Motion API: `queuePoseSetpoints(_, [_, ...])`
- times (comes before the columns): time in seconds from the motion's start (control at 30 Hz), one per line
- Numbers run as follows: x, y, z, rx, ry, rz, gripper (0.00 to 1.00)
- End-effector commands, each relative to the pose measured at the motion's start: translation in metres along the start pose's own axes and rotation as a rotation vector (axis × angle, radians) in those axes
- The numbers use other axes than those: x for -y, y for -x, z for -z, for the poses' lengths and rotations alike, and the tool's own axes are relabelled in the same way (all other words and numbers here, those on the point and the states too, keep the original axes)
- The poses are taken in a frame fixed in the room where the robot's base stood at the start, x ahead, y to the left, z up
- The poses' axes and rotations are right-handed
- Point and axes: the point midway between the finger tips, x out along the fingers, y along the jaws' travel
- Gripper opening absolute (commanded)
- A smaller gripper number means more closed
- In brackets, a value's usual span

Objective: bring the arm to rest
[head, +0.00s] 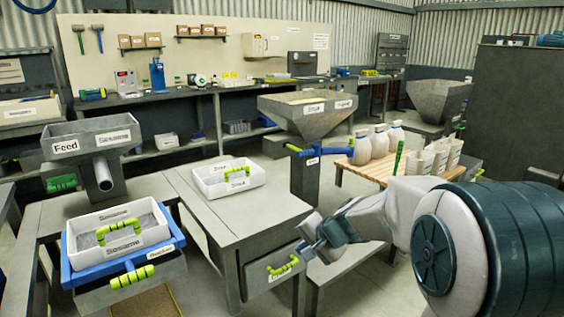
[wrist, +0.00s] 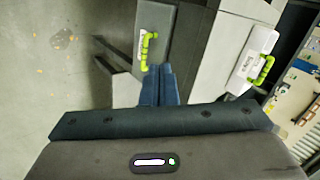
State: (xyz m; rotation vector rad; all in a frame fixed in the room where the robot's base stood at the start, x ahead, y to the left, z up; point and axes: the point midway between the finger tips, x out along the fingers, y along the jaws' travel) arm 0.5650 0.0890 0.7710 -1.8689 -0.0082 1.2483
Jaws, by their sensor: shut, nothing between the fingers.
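My arm (head: 400,215) reaches in from the right in the head view, its large dark green joint close to the camera. My gripper (head: 304,250) is beside the front of the grey table, just right of a drawer with a green handle (head: 283,267). In the wrist view, my gripper (wrist: 157,85) has its two blue fingers together, with nothing between them. The drawer's green handle (wrist: 147,48) shows just beyond the fingertips there, apart from them as far as I can tell.
A white tray (head: 212,192) with green handles stands on the grey table (head: 262,218). A feed hopper (head: 60,145) and a blue-rimmed tray (head: 72,280) are at left. A hopper (head: 300,120) and a wooden stand (head: 368,176) with bottles are behind my arm. Bare floor (wrist: 60,90) lies left in the wrist view.

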Motion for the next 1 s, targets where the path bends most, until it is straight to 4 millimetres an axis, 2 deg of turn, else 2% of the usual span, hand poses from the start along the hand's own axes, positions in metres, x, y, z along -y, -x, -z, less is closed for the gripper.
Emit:
queuePoseSetpoints(0.03, [0.016,0.035,-0.007,0.009,0.046,-0.018,0.0])
queuePoseSetpoints(0.1, [0.02,0.063,-0.019,0.025,0.106,-0.051,0.0])
queuePoseSetpoints(0.37, [0.026,0.167,-0.061,0.077,0.319,-0.186,0.0])
queuePoseSetpoints(0.7, [0.013,0.296,-0.1,0.117,0.559,-0.404,0.0])
queuePoseSetpoints(0.83, [0.005,0.333,-0.108,0.124,0.626,-0.481,0.0])
queuePoseSetpoints(1.0, [-0.005,0.357,-0.114,0.128,0.675,-0.543,0.0])
